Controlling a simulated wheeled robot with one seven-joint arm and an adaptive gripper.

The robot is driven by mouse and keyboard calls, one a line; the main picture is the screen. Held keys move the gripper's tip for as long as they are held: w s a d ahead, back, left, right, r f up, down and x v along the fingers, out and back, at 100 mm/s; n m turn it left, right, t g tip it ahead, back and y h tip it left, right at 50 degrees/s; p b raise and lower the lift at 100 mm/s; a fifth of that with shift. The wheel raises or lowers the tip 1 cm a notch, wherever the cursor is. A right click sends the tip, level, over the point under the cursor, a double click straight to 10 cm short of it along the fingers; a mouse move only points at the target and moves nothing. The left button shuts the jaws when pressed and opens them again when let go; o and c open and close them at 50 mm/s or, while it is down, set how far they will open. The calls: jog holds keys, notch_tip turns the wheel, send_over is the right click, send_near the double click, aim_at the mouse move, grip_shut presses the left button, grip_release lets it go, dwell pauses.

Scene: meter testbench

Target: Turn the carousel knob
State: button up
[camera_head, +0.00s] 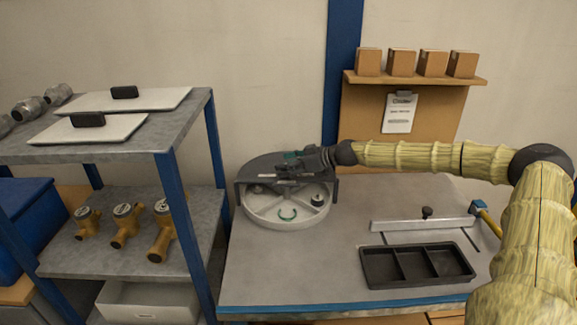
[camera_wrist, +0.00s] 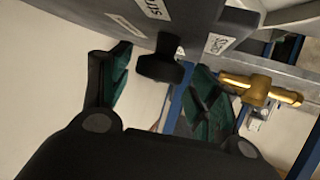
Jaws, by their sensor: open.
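The carousel (camera_head: 262,212) is a pale round wheel partly under a dark grey cover (camera_head: 262,170), at the back left of the bench. A black knob (camera_wrist: 160,62) sticks out from the dark cover in the wrist view, beside white labels. My gripper (camera_head: 291,158) is above the cover in the head view, where I cannot pick out the knob. In the wrist view my gripper (camera_wrist: 158,72) is open, with one green-padded finger on each side of the knob. I cannot tell whether either finger touches it.
A black divided tray (camera_head: 418,266) and a flat rail fixture (camera_head: 420,225) lie on the bench, right of the carousel. A shelf (camera_head: 75,258) with several brass meters (camera_head: 124,225) stands left. Boxes (camera_head: 401,62) sit on a ledge behind. The bench's front left is clear.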

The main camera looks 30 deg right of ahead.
jog(key=shift+w+a+f, duration=0.15)
jog(key=shift+w+a, duration=0.1)
jog(key=shift+d+f, duration=0.25)
jog(key=shift+d, duration=0.2)
jog(key=shift+r, duration=0.15)
jog(key=c, duration=1)
jog(key=shift+o, duration=0.2)
jog(key=shift+a+r, duration=0.1)
jog(key=shift+a, duration=0.05)
